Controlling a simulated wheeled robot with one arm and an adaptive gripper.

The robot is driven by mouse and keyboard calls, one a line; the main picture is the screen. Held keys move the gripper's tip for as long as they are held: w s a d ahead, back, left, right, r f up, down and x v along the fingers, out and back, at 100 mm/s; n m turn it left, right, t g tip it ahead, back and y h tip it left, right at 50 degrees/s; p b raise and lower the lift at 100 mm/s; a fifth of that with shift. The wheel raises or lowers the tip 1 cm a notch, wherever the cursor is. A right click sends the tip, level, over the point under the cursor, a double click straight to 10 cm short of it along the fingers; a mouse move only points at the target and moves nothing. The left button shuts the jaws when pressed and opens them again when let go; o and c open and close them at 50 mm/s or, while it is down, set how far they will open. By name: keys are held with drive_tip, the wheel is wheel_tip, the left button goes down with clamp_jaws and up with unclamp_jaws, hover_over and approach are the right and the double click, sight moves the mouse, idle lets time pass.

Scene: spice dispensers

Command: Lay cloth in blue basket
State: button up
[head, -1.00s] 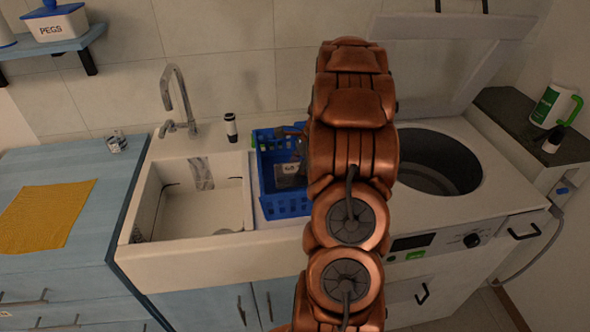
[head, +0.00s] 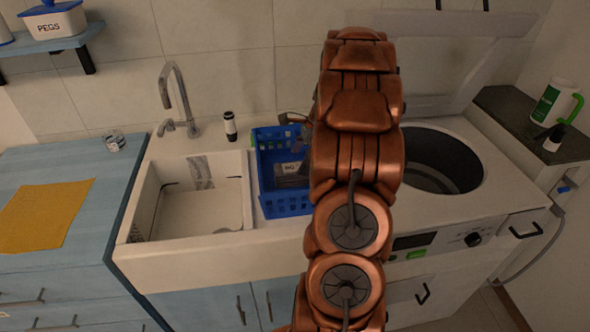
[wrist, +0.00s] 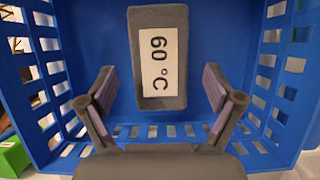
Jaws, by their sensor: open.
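A dark grey folded piece (wrist: 160,20) with a white "60 °C" label lies on the floor of the blue basket (wrist: 95,30). It looks like a folded cloth. In the head view the basket (head: 287,206) stands between the sink and the round opening, with the grey piece (head: 290,170) partly visible inside. My gripper (wrist: 159,80) is over the basket, fingers apart on either side of the grey piece, with visible gaps. In the head view my arm hides part of the basket's right side. A yellow cloth (head: 45,215) lies flat on the blue counter at left.
A white sink (head: 190,210) with a tall tap (head: 170,90) is left of the basket. A dark bottle (head: 230,126) stands behind. The open washing machine (head: 440,165) is at right, its lid raised. A green-and-white jug (head: 555,103) stands on the right shelf.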

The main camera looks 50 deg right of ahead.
drive_tip(key=b+v, duration=0.1)
drive_tip(key=v, duration=0.6)
drive_tip(key=shift+d+r+b, duration=0.15)
drive_tip(key=shift+r+b, duration=0.1)
drive_tip(key=shift+b, duration=0.05)
drive_tip(key=shift+s+r, duration=0.15)
drive_tip(key=shift+r, duration=0.3)
drive_tip(key=s+a+r+n+g, duration=0.15)
drive_tip(key=a+n, duration=0.45)
drive_tip(key=a, duration=0.7)
drive_tip(key=s+a+n+g, duration=0.25)
drive_tip(key=a+n, duration=0.35)
drive_tip(key=a, duration=0.7)
drive_tip(key=s+a+f+n+h, duration=0.1)
drive_tip(key=s+a+f+n, duration=0.1)
drive_tip(key=s+a+n, duration=0.4)
drive_tip(key=s+a+f+n+h, duration=0.2)
drive_tip(key=s+a+n, duration=0.3)
drive_tip(key=s, duration=0.7)
drive_tip(key=shift+s+a+f+n+g+h, duration=0.25)
drive_tip(key=shift+a+n+g+h, duration=0.1)
drive_tip(key=shift+n, duration=0.85)
